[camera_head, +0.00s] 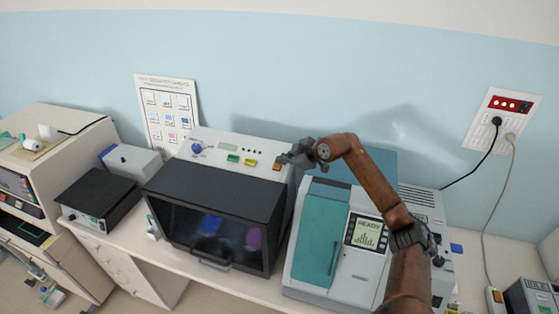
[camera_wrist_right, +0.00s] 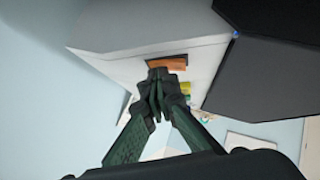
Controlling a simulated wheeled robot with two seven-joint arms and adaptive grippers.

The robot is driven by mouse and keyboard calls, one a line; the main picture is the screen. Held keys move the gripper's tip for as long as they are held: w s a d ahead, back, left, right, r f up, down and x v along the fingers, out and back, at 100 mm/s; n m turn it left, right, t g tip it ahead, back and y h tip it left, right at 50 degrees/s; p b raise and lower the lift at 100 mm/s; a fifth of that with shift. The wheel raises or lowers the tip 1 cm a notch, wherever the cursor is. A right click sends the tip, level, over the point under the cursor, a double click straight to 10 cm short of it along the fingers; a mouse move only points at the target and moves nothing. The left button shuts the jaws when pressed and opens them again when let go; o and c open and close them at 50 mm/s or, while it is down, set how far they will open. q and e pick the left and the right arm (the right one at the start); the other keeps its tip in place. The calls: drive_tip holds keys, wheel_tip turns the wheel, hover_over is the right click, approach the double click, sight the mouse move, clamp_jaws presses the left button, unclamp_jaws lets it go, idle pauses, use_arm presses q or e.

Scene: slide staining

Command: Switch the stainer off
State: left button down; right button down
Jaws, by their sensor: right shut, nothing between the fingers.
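The stainer (camera_head: 205,203) is a box with a dark glass front door and a light control panel on top, left of centre in the head view. Its panel has a blue knob, a green button, a yellow button and an orange switch (camera_head: 277,167) at the right end. The orange switch also shows in the right wrist view (camera_wrist_right: 167,63). My right gripper (camera_head: 287,158) is shut and empty, with its fingertips right at the orange switch. In the wrist view the fingertips (camera_wrist_right: 158,78) overlap the switch's lower edge; I cannot tell if they touch. My left gripper is not in view.
A teal and grey machine (camera_head: 301,280) with a lit screen stands right of the stainer, under my right arm. A black-topped box (camera_head: 100,194) stands to the left. A wall socket (camera_head: 503,120) with cords is at the right. A chart (camera_head: 168,114) hangs behind.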

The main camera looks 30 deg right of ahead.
drive_tip(key=shift+s+a+f, duration=0.15)
drive_tip(key=shift+s+f, duration=0.05)
drive_tip(key=shift+s, duration=0.05)
drive_tip(key=shift+s+a, duration=0.3)
drive_tip(key=shift+a, duration=0.1)
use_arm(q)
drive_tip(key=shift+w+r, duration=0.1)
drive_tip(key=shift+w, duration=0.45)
